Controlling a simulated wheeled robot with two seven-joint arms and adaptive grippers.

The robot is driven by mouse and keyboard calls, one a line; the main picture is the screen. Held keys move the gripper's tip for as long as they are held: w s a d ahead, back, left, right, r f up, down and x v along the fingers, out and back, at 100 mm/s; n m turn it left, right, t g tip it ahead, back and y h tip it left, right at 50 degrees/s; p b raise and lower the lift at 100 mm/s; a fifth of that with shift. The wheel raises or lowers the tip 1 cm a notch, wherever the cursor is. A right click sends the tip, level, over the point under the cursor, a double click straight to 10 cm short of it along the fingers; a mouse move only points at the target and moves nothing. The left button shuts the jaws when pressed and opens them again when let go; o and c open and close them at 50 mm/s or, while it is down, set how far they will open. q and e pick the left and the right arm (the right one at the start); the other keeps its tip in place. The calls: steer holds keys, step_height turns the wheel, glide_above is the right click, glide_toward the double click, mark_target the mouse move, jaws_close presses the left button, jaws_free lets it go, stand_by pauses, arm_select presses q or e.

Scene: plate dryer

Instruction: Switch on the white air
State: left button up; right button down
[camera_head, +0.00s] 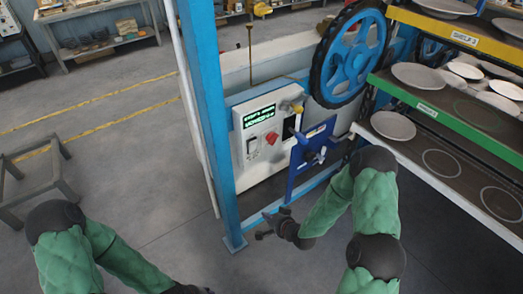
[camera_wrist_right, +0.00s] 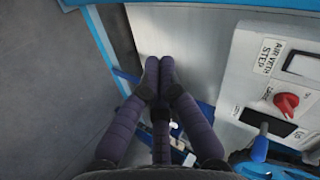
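The grey-white control box (camera_head: 240,165) stands behind the blue post. Its front has a lit green-text display (camera_head: 259,116), a small pale switch (camera_head: 252,147) and a red knob (camera_head: 271,138). In the right wrist view, the red knob (camera_wrist_right: 286,103) is at the right, near a partly readable label (camera_wrist_right: 268,56) starting "AIR". I cannot tell which control is the white air one. My right gripper (camera_head: 266,225) is below the box, apart from it; in the wrist view its fingertips (camera_wrist_right: 159,68) are together with nothing between them. My left gripper is mostly cut off at the bottom edge.
A blue post (camera_head: 207,110) rises left of the box. A blue panel with a handle (camera_head: 313,155) and a large blue handwheel (camera_head: 350,58) are to its right. Plate shelves (camera_head: 450,110) fill the right side. A grey stool (camera_head: 35,180) stands left; open floor lies between.

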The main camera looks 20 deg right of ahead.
steer(key=w+d+r+m+t+y, duration=0.1)
steer(key=w+d+r+m+t, duration=0.1)
steer(key=r, duration=0.5)
steer(key=w+d+r+m+t+y+b, duration=0.1)
steer(key=w+d+r+m+t, duration=0.1)
steer(key=w+d+r+t, duration=0.3)
step_height(320, 180, up, 4)
steer(key=shift+d+f+m+t+y+b, duration=0.3)
steer(key=shift+d+m+t+y, duration=0.1)
steer(key=shift+d+t, duration=0.25)
steer(key=shift+w+a, duration=0.15)
steer(key=shift+w, duration=0.05)
step_height(320, 180, up, 2)
steer(key=b, duration=0.2)
glide_above(261, 147)
steer(key=s+a, duration=0.1)
steer(key=s, duration=0.5)
steer(key=shift+w+a+r, duration=0.2)
steer(key=shift+r, duration=0.1)
